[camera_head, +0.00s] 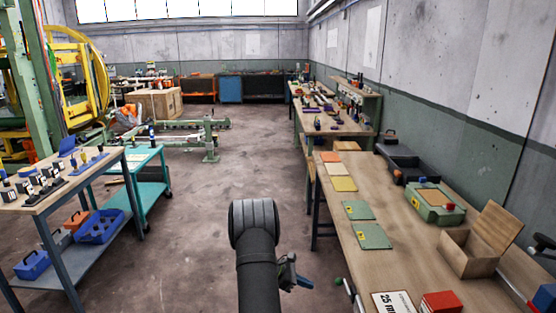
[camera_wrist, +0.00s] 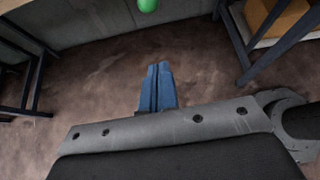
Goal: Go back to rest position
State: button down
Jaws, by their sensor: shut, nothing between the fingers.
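My gripper (camera_wrist: 158,88) shows in the wrist view as two blue fingers side by side, shut with nothing between them. They point out over bare floor (camera_wrist: 95,85). In the head view my arm rises from the bottom centre, and the blue gripper (camera_head: 304,283) shows small at its right side, left of the right workbench (camera_head: 330,220). The gripper is apart from the bench; its exact gap to the bench edge is hard to tell.
Green and yellow plates (camera_head: 373,236), an open cardboard box (camera_head: 468,252) and a green case (camera_head: 435,204) lie on the right bench. A tool table (camera_head: 60,190) stands at left. Floor between is clear. A green ball (camera_wrist: 147,5) shows at the wrist view's top.

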jog(key=d, duration=0.9)
jog(key=shift+f, duration=0.45)
jog(key=c, duration=2.2)
grip_release()
